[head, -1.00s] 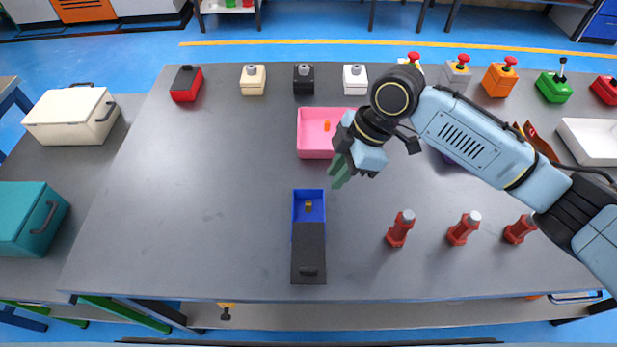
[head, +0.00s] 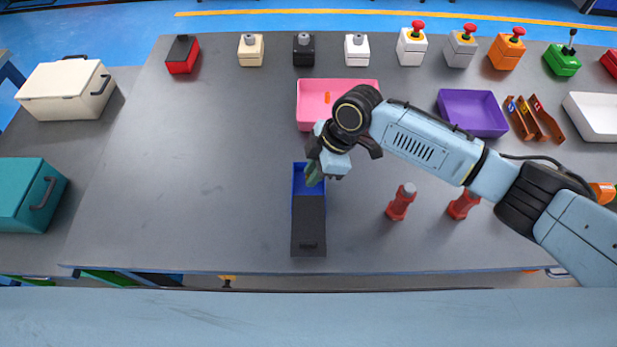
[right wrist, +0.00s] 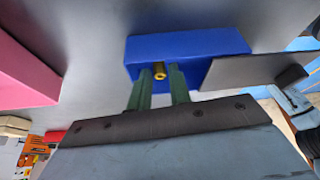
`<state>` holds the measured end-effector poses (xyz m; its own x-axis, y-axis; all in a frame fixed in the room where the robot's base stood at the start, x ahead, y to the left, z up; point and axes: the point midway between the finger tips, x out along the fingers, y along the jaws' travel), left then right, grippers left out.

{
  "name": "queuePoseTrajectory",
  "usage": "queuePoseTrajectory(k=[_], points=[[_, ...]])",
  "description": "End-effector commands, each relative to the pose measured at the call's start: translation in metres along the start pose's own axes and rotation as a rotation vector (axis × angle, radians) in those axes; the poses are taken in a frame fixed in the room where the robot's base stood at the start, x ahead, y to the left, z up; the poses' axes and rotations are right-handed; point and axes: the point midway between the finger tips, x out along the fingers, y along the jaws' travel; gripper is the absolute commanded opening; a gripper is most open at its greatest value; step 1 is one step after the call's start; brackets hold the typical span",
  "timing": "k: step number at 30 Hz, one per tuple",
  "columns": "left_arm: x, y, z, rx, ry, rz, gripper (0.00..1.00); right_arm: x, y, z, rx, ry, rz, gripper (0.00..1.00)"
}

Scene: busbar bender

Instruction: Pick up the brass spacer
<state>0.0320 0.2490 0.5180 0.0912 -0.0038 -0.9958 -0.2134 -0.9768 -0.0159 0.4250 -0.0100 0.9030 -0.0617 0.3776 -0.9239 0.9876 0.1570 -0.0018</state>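The brass spacer (right wrist: 159,70) shows in the right wrist view as a small gold cylinder in the blue box. The blue box (head: 299,178) stands on the grey table, with a dark sliding lid (head: 309,228) over its near part. My right gripper (right wrist: 161,76) is at the open part of the box. Its two green fingers are apart, with the spacer seen between their tips and no clear contact. In the head view, the right gripper (head: 313,174) hides the spacer. My left gripper is not in view.
A pink tray (head: 365,88) with a small orange piece stands just behind the box. Red posts (head: 401,203) stand to its right. A purple tray (head: 472,112) and several button boxes are farther back. The table left of the box is clear.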

Motion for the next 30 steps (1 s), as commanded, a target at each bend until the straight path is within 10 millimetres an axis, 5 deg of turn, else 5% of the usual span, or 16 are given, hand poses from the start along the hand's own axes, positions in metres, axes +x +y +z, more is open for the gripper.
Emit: queuePoseTrajectory(k=[11,16,23,30], points=[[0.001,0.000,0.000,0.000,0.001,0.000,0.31,0.016,0.000,0.000,0.000,0.000,0.001,0.20],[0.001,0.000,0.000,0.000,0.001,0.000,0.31,0.016,0.000,0.001,0.001,0.000,0.001,0.00],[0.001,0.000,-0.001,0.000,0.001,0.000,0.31,0.015,0.000,0.000,0.001,0.000,0.001,0.00],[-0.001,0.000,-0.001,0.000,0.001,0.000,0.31,-0.006,0.001,-0.008,-0.002,0.001,0.004,0.00]])
